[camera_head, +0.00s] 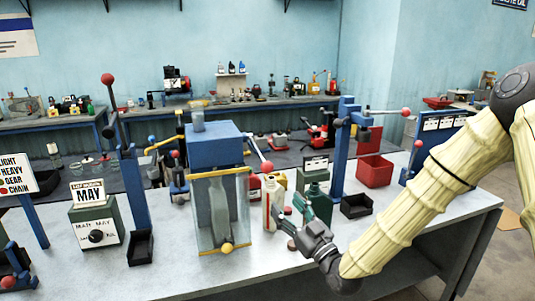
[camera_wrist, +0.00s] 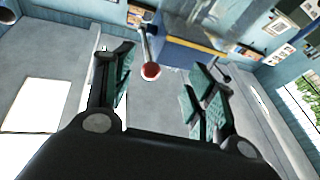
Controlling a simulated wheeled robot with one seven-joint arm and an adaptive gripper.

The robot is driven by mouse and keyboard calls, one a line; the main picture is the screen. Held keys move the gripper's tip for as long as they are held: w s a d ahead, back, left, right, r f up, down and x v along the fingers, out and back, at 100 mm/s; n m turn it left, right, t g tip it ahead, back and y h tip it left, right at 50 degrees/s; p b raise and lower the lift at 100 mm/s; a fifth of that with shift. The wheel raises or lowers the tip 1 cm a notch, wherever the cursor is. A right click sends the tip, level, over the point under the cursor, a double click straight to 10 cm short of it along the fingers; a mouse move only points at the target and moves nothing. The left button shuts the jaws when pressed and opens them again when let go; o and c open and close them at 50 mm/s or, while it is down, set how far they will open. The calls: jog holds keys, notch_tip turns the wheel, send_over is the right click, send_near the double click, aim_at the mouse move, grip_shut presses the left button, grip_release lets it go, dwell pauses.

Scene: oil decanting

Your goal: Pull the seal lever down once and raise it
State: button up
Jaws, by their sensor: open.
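A blue machine (camera_head: 215,146) with a clear front guard (camera_head: 205,215) stands on the bench. Its grey lever slopes down to the right and ends in a red ball (camera_head: 267,167). My gripper (camera_head: 294,207) is open, below and right of that ball. In the wrist view, the red ball (camera_wrist: 150,71) shows between the spread fingers (camera_wrist: 165,78), apart from them as far as I can see. Two other red-ball levers stand on the bench: a dark upright one (camera_head: 107,79) at left and a near-level one (camera_head: 405,112) on a blue post at right. No label tells which is the seal lever.
A white-and-red bottle (camera_head: 268,212) and a green container (camera_head: 319,202) stand close to my gripper. A MAY dial box (camera_head: 94,222) is at left. The front bench edge is fairly clear.

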send_near(271, 171)
jog(key=w, duration=0.1)
jog(key=shift+y, duration=0.4)
jog(key=p+x, duration=0.5)
jog(key=x, duration=0.4)
jog(key=shift+w+a, duration=0.25)
jog(key=shift+a, duration=0.05)
jog(key=shift+w+a+r, duration=0.2)
jog(key=shift+w+a, duration=0.15)
jog(key=shift+w, duration=0.2)
grip_shut()
